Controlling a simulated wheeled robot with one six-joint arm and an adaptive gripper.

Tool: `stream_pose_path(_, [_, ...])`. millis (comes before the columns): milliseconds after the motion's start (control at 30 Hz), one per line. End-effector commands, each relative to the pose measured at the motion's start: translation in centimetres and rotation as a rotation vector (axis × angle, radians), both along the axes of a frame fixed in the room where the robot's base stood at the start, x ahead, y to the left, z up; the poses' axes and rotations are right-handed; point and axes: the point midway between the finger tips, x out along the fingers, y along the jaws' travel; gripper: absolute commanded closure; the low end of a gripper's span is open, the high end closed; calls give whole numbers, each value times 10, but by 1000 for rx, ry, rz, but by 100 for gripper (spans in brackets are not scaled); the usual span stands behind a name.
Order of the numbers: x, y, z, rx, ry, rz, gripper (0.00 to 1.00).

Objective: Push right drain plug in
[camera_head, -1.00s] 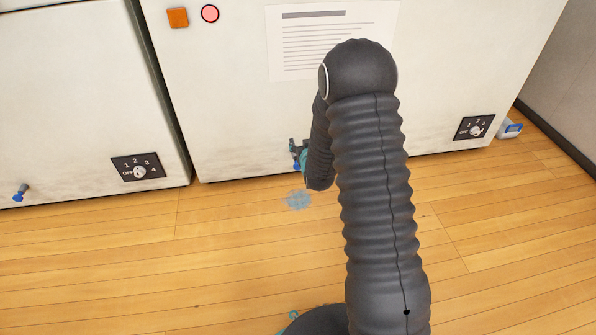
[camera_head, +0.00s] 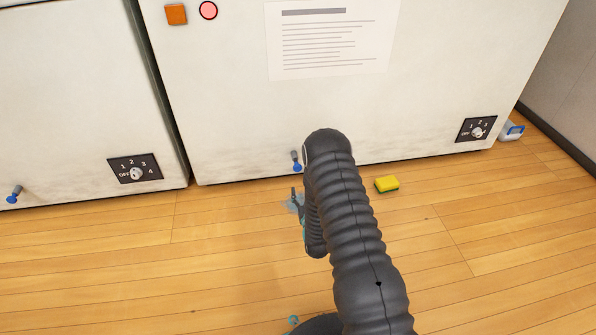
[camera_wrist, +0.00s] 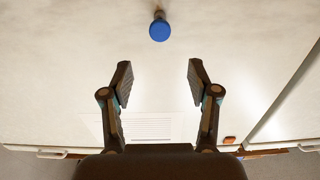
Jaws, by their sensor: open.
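The right drain plug (camera_head: 297,162) is a small blue-capped plug low on the front of the right white cabinet (camera_head: 230,120). In the wrist view its round blue cap (camera_wrist: 159,30) is beyond the fingertips, centred between them and apart from them. A short stem shows behind the cap. My gripper (camera_head: 294,198) is low over the floor in front of the plug, partly hidden by my arm. In the wrist view my gripper (camera_wrist: 160,75) has its two fingers spread with nothing between them.
The left cabinet has another blue plug (camera_head: 14,194) and a dial (camera_head: 135,168). The right cabinet has a dial (camera_head: 477,129). A blue-and-white container (camera_head: 512,130) stands at the right corner.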

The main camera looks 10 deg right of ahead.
Motion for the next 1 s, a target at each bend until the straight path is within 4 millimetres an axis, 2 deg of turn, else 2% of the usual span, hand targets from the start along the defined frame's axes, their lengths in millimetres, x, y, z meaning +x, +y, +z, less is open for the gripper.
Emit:
stream_pose_path(300, [60,0,0,0,-3,0,40])
stream_pose_path(500, [93,0,0,0,-1,0,40])
stream_pose_path(700, [112,0,0,0,0,0,40])
stream_pose_path(1000, [117,0,0,0,2,0,40])
